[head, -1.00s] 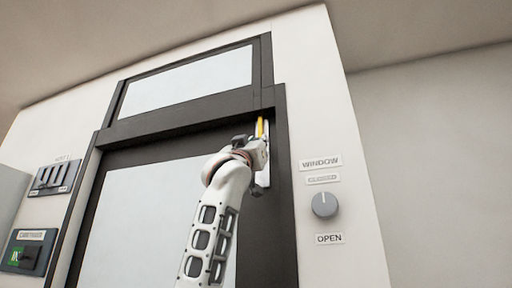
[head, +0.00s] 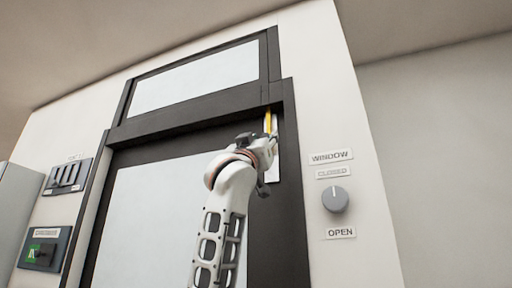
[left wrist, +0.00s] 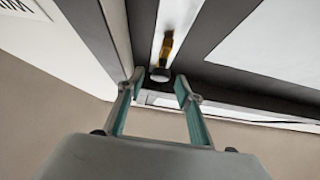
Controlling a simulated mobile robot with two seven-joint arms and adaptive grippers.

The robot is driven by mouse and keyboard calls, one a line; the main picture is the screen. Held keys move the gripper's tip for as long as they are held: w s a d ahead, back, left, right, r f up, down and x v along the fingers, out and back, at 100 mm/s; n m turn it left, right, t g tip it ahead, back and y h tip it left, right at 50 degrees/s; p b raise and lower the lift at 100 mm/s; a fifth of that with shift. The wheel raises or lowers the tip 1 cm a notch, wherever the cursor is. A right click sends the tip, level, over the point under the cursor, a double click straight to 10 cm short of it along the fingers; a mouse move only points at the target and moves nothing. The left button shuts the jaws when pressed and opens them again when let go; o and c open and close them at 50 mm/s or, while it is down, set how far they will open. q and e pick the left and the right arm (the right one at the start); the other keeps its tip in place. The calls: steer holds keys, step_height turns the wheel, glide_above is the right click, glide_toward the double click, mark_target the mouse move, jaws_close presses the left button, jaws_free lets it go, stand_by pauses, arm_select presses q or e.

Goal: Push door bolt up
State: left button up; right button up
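The door bolt (head: 268,122) is a yellow bar on a white vertical plate (head: 275,172), near the upper right of the dark door. In the left wrist view the bolt (left wrist: 165,47) shows yellow and dark with a round grey knob at its end. My left gripper (head: 271,146) is at the bolt and hides part of it and its plate. In the left wrist view the fingers of my left gripper (left wrist: 158,87) are apart, with the knob seen in the gap near their tips. Contact cannot be told. My right gripper is not in view.
A dark door frame (head: 195,115) with a pane above surrounds the door. Right of it are a round grey dial (head: 335,199) and labels reading WINDOW and OPEN. Left are a switch panel (head: 68,176) and a box with a green label (head: 45,248).

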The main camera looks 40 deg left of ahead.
arm_select(q)
steer(key=v, duration=0.8)
steer(key=shift+s+f, duration=0.2)
steer(key=shift+s, duration=0.1)
stand_by(0.3)
